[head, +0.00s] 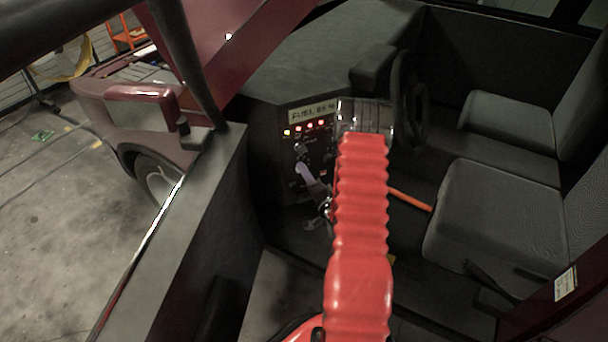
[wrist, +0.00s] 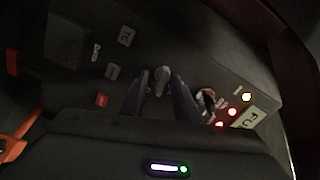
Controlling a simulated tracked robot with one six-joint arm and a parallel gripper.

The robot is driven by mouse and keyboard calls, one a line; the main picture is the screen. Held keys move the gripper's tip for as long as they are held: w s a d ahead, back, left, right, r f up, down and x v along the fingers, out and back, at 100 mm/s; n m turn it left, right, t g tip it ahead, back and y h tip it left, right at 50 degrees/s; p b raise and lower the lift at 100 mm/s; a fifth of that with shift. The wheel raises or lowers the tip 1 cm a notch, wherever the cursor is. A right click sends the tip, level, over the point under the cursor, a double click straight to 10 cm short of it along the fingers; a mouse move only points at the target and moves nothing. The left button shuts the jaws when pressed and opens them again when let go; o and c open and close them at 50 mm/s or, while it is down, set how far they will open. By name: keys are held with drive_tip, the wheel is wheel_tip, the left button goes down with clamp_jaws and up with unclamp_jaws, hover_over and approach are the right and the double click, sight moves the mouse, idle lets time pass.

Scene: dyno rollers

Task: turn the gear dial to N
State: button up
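In the wrist view, a small grey knob (wrist: 162,76), which looks like the gear dial, stands out from the dark panel. My gripper (wrist: 159,84) is open, one dark finger on each side of the knob, with gaps visible. Whether a finger touches it, and which letter it points to, I cannot tell. In the head view, the dark dash panel (head: 290,158) is partly hidden by my red sleeved arm. A pale lilac piece by the panel may be part of my gripper, but I cannot be sure.
A fuel display (head: 313,110) sits above several lit lamps on the panel. Small labelled buttons (wrist: 112,71) and a red button (wrist: 102,100) lie left of the knob in the wrist view. A steering wheel (head: 418,100), an orange lever (head: 409,200) and seats (head: 500,215) are to the right.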

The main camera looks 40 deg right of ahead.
drive_tip(key=shift+a, duration=0.1)
drive_tip(key=v, duration=1.3)
drive_tip(key=shift+s, duration=0.4)
